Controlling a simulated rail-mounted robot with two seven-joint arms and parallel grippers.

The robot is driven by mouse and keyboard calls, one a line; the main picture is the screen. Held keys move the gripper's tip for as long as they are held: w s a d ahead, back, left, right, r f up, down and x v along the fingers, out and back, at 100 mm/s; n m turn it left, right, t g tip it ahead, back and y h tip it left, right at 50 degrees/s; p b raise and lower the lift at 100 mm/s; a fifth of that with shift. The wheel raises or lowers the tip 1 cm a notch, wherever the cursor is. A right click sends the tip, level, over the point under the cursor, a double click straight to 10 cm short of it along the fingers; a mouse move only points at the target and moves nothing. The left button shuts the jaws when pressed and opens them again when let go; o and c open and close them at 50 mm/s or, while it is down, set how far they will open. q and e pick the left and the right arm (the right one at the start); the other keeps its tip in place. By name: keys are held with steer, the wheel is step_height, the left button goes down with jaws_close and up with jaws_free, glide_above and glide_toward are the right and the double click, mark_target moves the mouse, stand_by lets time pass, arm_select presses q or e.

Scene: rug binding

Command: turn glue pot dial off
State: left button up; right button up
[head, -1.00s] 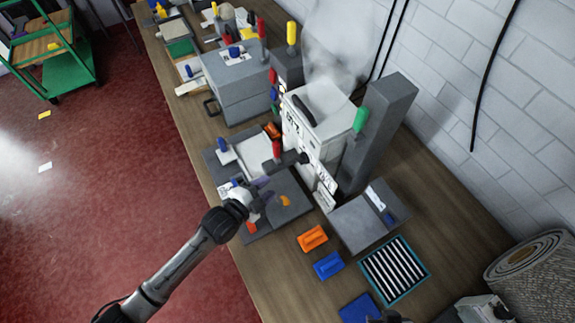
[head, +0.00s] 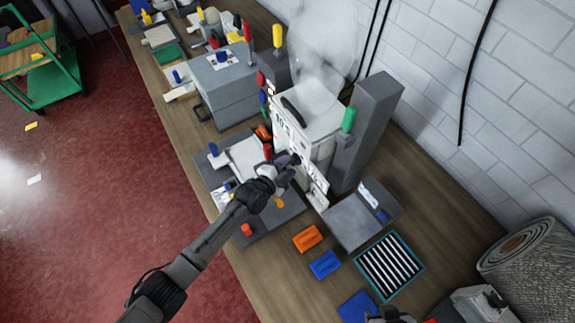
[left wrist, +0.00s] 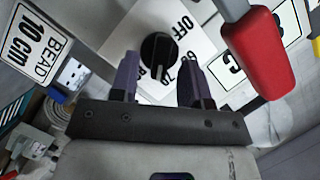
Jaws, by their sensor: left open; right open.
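The glue pot dial (left wrist: 158,47) is a round black knob on a white plate in the left wrist view. The plate has OFF printed to the dial's upper right and numbers below. A pale mark on the knob points down toward the numbers, away from OFF. My left gripper (left wrist: 160,82) is open, its two purple-grey fingers apart just short of the dial. In the head view my left gripper (head: 287,168) is at the front of the white glue pot machine (head: 312,112) and hides the dial. My right gripper (head: 388,317) shows only partly at the bottom edge.
A red-handled lever (left wrist: 257,55) hangs close to the right of my left gripper. Orange (head: 307,239) and blue (head: 325,265) blocks and a striped tray (head: 389,266) lie on the bench.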

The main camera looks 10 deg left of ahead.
arm_select(q)
steer(key=shift+w+d, duration=0.15)
steer(key=shift+w, duration=0.1)
jaws_close()
stand_by(0.4)
